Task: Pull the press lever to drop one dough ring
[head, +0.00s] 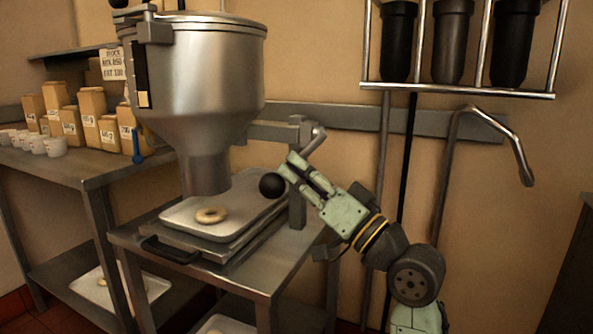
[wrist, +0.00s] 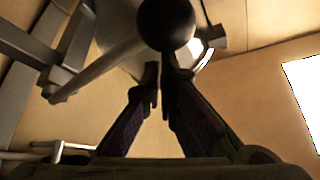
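The press lever ends in a black ball knob (head: 271,186), and its rod (head: 318,140) runs up right to a bracket beside the press. My gripper (head: 286,166) is at the lever, just up and right of the knob. In the wrist view the fingertips (wrist: 160,82) are nearly together, with a narrow gap and nothing seen between them. The knob (wrist: 167,22) shows just beyond the tips; contact is unclear. The steel hopper press (head: 205,75) stands over a tray (head: 178,222).
A side table (head: 75,168) at left holds paper bags (head: 90,115) and white cups (head: 50,147). A rack with dark cylinders (head: 453,40) and a bent pipe (head: 500,130) are on the wall behind my arm. A black handle (head: 170,252) sticks out before the tray.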

